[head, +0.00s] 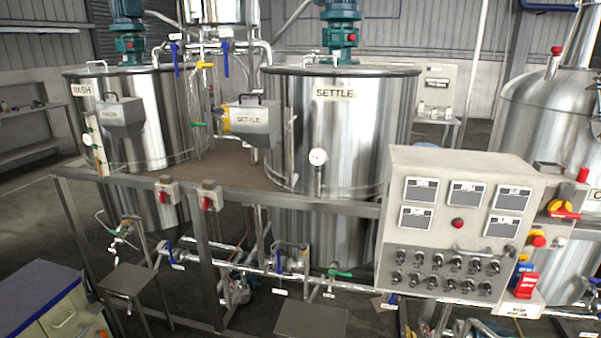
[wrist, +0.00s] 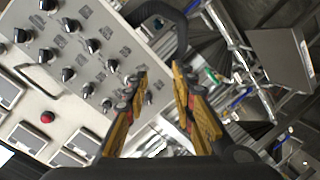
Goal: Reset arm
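My gripper (wrist: 160,72) shows in the wrist view with its two yellow-padded fingers apart. I see nothing held between them. The grey control panel (wrist: 85,85) lies tilted in the wrist view, beyond and left of the fingers, with rows of black knobs, a red button and grey displays. In the head view the same panel (head: 403,165) stands at the right front. My gripper and arm do not show in the head view.
The SETTLE tank (head: 345,120) and the MASH tank (head: 165,110) stand behind a steel frame (head: 290,204). Pipes and valves (head: 290,262) run low beneath. A red-and-yellow switch (head: 564,209) is beside the panel. A dark curved piece (wrist: 170,15) crosses above my fingers.

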